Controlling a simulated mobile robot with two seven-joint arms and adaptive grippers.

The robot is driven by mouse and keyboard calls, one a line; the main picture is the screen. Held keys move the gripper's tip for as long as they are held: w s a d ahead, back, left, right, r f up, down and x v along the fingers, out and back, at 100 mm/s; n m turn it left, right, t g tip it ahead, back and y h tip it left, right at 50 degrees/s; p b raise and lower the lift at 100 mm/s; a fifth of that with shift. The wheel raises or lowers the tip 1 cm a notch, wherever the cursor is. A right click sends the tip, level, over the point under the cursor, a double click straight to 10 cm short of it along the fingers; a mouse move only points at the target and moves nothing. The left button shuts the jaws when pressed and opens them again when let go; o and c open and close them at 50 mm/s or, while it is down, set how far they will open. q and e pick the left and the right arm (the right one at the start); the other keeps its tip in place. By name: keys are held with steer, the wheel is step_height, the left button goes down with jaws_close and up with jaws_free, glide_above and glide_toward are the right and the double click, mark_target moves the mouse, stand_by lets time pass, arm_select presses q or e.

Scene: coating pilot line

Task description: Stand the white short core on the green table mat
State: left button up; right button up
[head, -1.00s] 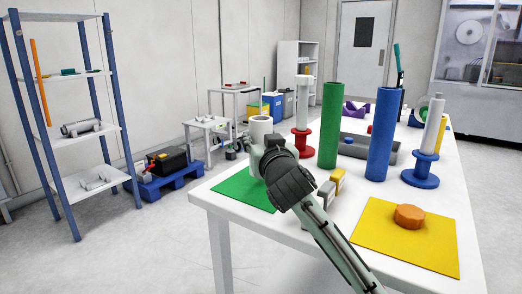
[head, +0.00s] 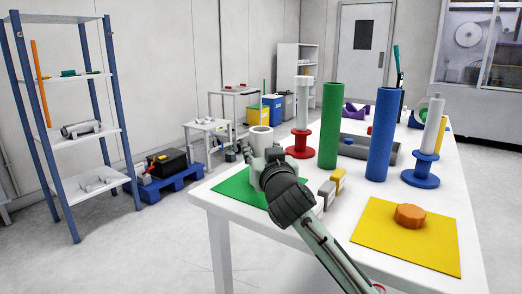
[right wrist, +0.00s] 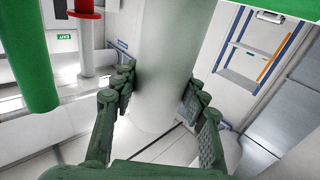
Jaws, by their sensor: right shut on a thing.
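The white short core (head: 261,138) is upright at the left side of the table, above or on the green table mat (head: 238,190). My right gripper (head: 264,160) is shut on its side; the arm hides the core's lower part, so I cannot tell whether its base touches the mat. In the right wrist view, the core (right wrist: 168,50) stands between the two dark fingers (right wrist: 160,88), one at each side. My left gripper is in neither view.
A tall green core (head: 329,125), a tall blue core (head: 383,135) and a red-based spool (head: 300,150) stand to the right. Small grey and yellow blocks (head: 338,178) sit close beside my arm. A yellow mat (head: 385,242) bears an orange knob (head: 409,215).

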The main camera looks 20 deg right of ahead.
steer(key=o, duration=0.9)
steer(key=shift+a+f, duration=0.1)
steer(key=shift+f, duration=0.85)
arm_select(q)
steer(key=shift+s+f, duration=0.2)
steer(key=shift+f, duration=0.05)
arm_select(e)
steer(key=shift+o, duration=1.3)
steer(key=shift+w+r, duration=0.1)
steer(key=shift+r, duration=0.2)
steer(key=shift+r+p, duration=0.45)
steer(key=shift+p, duration=0.05)
steer(key=s, duration=0.3)
steer(key=s+a+b, duration=0.1)
steer(key=s, duration=0.7)
steer(key=shift+s+a+r, duration=0.1)
steer(key=shift+s+a, duration=0.05)
steer(key=shift+a, duration=0.05)
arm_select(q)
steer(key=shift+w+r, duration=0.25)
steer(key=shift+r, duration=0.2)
arm_select(e)
steer(key=shift+s, duration=0.3)
steer(key=shift+r, duration=0.1)
